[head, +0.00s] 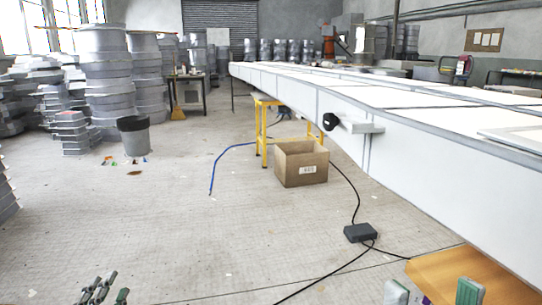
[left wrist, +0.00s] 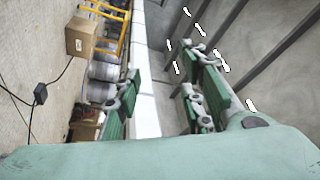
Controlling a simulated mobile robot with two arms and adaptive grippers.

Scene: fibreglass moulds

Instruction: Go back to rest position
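My left gripper (head: 112,288) shows at the bottom left edge of the head view, low over the floor and partly cut off. In the left wrist view its two green-padded fingers (left wrist: 166,85) stand well apart with nothing between them, so it is open and empty. My right gripper (head: 431,293) shows at the bottom right of the head view, cut off by the edge. Its two fingers are apart and I see nothing held between them. An orange-brown flat surface (head: 450,270) lies just behind it.
A long white mould (head: 420,150) runs along the right side. A cardboard box (head: 301,165) stands by a yellow trestle (head: 262,130). A black box (head: 360,232) with cables lies on the floor. A grey bin (head: 134,137) and stacked moulds (head: 108,75) stand left. The middle floor is mostly clear.

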